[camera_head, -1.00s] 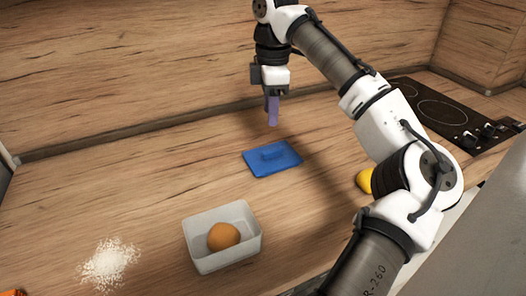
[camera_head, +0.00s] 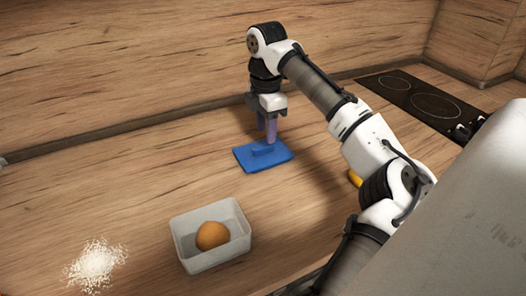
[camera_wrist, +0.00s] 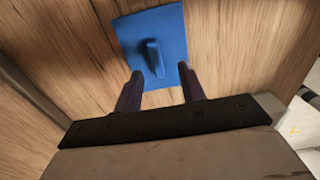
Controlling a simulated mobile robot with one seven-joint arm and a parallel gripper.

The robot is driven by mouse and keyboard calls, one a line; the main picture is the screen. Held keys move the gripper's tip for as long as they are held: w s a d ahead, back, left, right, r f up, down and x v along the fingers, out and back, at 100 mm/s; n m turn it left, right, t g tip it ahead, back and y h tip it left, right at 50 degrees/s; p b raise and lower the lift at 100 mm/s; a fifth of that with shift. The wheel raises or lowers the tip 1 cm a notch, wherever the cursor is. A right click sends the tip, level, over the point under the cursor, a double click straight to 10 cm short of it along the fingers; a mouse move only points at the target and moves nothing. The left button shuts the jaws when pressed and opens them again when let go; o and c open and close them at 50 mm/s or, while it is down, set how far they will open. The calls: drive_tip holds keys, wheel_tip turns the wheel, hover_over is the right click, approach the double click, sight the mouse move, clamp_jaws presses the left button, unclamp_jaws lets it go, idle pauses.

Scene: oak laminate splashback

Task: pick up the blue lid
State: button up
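The blue lid (camera_head: 262,156) lies flat on the wooden counter, with a raised handle on its top. In the wrist view the lid (camera_wrist: 168,33) is beyond my fingertips, and its upright handle (camera_wrist: 155,57) lines up roughly with the gap between them. My gripper (camera_head: 268,138) points down just above the far side of the lid. In the wrist view my gripper (camera_wrist: 162,80) is open, with two dark purple fingers apart and nothing between them. Whether a fingertip touches the lid cannot be told.
A white container (camera_head: 211,236) holding an orange fruit (camera_head: 212,235) stands nearer the front. Spilled white grains (camera_head: 96,264) lie to its left. A yellow object (camera_head: 354,178) is partly hidden behind my arm. A black cooktop (camera_head: 420,100) is at the back right.

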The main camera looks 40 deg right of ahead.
sight(263, 146)
drive_tip(key=f, duration=0.3)
drive_tip(key=f+p, duration=0.1)
drive_tip(key=shift+w+a+f, duration=0.1)
drive_tip(key=shift+w+f, duration=0.25)
drive_tip(key=shift+f, duration=0.05)
clamp_jaws()
